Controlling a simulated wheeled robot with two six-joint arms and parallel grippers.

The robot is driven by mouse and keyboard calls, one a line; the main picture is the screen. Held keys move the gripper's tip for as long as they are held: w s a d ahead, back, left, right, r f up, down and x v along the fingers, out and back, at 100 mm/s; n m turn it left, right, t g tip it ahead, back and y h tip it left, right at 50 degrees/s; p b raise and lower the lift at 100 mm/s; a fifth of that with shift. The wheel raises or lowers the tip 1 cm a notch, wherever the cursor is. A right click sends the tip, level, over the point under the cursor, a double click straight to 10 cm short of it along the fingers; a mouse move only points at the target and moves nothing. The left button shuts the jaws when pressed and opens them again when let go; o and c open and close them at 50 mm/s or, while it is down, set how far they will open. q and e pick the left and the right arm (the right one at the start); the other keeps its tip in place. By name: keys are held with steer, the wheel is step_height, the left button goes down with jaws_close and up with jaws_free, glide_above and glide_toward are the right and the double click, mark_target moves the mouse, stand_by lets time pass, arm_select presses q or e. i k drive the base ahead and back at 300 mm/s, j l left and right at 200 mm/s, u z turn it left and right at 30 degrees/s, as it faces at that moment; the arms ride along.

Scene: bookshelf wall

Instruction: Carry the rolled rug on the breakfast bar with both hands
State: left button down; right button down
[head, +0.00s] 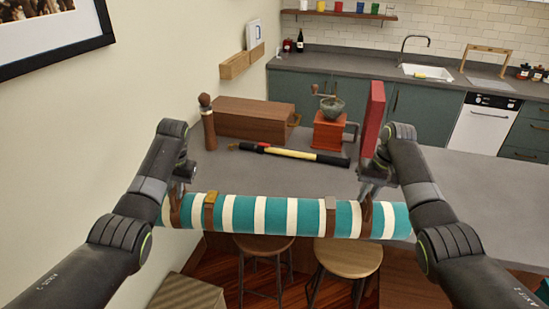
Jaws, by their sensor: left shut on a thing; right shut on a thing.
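The rolled rug (275,215) is a long teal and white striped roll with brown straps, level across the middle of the head view. It hangs in front of the near edge of the grey breakfast bar (260,178), with stools showing below it. My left gripper (175,208) is shut on the rug near its left end. My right gripper (366,212) is shut on it toward its right end. The fingertips are partly hidden against the roll.
On the bar stand a pepper mill (207,122), a wooden box (248,117), a coffee grinder (329,125) and a red upright object (372,118). A black and yellow tool (293,153) lies across it. Two stools (347,257) (263,245) stand below. Bare counter lies just behind the rug.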

mark_target(273, 180)
steer(key=i, duration=0.95)
